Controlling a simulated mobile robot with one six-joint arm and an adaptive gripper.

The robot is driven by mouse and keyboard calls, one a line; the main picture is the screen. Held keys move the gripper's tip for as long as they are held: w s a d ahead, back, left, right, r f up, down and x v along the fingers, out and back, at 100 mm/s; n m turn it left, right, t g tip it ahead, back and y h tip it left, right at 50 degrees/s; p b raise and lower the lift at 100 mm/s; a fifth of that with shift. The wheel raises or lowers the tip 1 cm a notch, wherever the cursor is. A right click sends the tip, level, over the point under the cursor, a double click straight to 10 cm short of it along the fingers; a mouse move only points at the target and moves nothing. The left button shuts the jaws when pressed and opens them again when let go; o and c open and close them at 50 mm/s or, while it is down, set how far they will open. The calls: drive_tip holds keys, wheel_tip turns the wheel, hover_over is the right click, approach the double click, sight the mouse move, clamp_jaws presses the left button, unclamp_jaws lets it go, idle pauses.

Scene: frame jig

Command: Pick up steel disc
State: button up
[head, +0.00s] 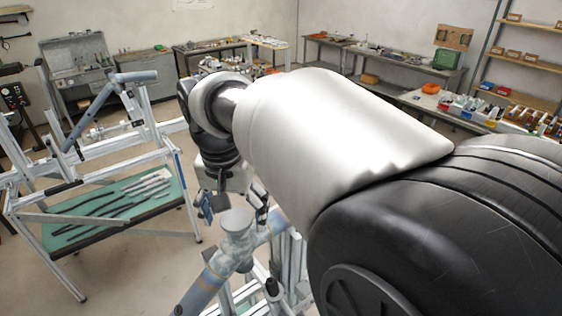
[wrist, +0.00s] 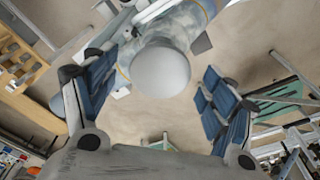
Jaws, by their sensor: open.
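My gripper (head: 234,204) is open, its two fingers spread above a blue-grey tube joint (head: 238,250). In the wrist view, my gripper (wrist: 160,95) shows blue pads on both sides with a gap between them. A pale round face (wrist: 160,72) lies in that gap, at the end of the tube joint; in the head view this pale round top (head: 237,220) sits just below the fingers. I cannot tell whether it is the steel disc or part of the tube. The fingers do not visibly touch it. No other disc is clearly seen.
An aluminium jig (head: 290,262) stands under the tube. On the left, another frame stand holds a green shelf (head: 150,205) with several dark and silver tubes. Workbenches (head: 390,62) line the walls. Bare floor lies between the stands. My arm hides much of the right side.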

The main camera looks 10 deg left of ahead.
drive_tip(key=shift+c, duration=0.2)
drive_tip(key=c, duration=1.2)
drive_tip(key=shift+c, duration=0.5)
drive_tip(key=shift+r, duration=0.15)
